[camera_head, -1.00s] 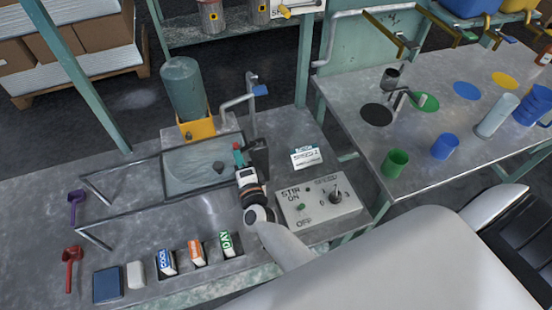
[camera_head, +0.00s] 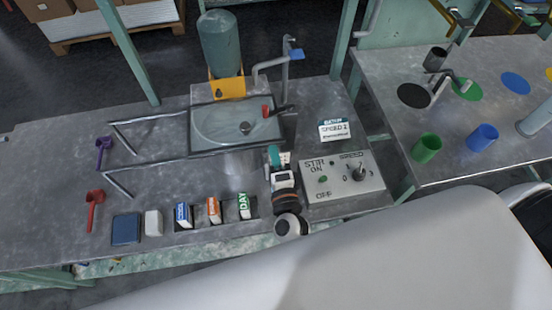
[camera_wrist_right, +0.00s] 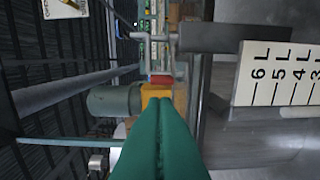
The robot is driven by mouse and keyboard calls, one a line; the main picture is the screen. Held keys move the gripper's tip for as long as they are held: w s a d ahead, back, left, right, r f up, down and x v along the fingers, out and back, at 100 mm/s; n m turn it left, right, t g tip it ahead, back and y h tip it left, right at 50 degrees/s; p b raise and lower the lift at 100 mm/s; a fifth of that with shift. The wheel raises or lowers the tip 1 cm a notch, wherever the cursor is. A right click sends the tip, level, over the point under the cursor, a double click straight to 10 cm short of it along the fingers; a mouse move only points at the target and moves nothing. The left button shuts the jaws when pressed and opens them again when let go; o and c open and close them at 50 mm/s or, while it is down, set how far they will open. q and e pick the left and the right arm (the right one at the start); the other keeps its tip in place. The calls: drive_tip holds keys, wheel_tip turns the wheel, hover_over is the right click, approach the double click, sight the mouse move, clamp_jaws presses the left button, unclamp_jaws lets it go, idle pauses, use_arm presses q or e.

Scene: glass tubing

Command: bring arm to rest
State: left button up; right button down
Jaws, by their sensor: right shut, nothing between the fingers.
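My right gripper (camera_head: 275,155) has teal fingers and hangs over the bench, just in front of the basin's right end and left of the stir control box (camera_head: 320,190). Its fingers are together and empty; they also show in the right wrist view (camera_wrist_right: 160,135). A small red piece (camera_head: 266,111) with a dark lever stands at the basin's right end, apart from the fingers. My left gripper is not in view.
The glass-like basin (camera_head: 215,125) sits in a dark frame with rods to its left. A tap (camera_head: 287,65) and green tank (camera_head: 220,42) stand behind. Labelled blocks (camera_head: 214,210) line the front edge. Cups (camera_head: 427,148) stand on the right table.

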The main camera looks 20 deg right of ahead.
drive_tip(key=shift+s, duration=0.5)
drive_tip(key=shift+a, duration=0.1)
